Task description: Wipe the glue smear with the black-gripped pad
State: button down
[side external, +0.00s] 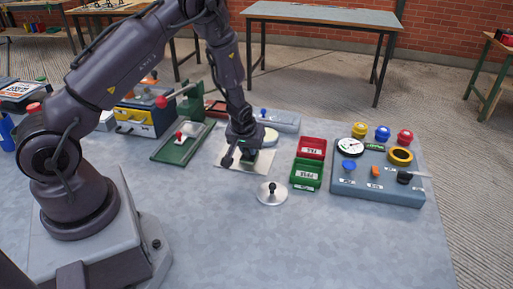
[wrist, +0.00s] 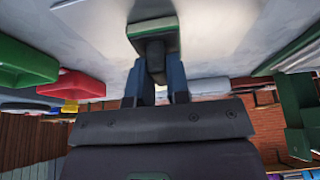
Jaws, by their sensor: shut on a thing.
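My gripper (side external: 246,150) points down over a pale sheet (side external: 228,160) on the grey table. It is shut on the black grip of a pad (side external: 249,156) with a dark green body. In the wrist view, the gripper's fingers (wrist: 157,80) close on both sides of the black grip, and the pad's green body with its pale edge (wrist: 152,26) shows beyond them. The pad is at or just above the sheet; I cannot tell if it touches. The glue smear cannot be made out clearly; the gripper and pad may hide it.
A silver disc with a black knob (side external: 272,197) stands in front of the sheet. Red (side external: 312,147) and green (side external: 306,173) bins and a grey control box (side external: 376,187) are at right. A green lever press (side external: 182,142) is at left. The front table is clear.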

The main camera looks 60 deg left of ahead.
jog(key=shift+s+a, duration=2.45)
jog(key=shift+s, duration=0.1)
jog(key=shift+w+d, duration=3.9)
notch_tip(320, 180, up, 8)
jog(key=shift+r, duration=0.1)
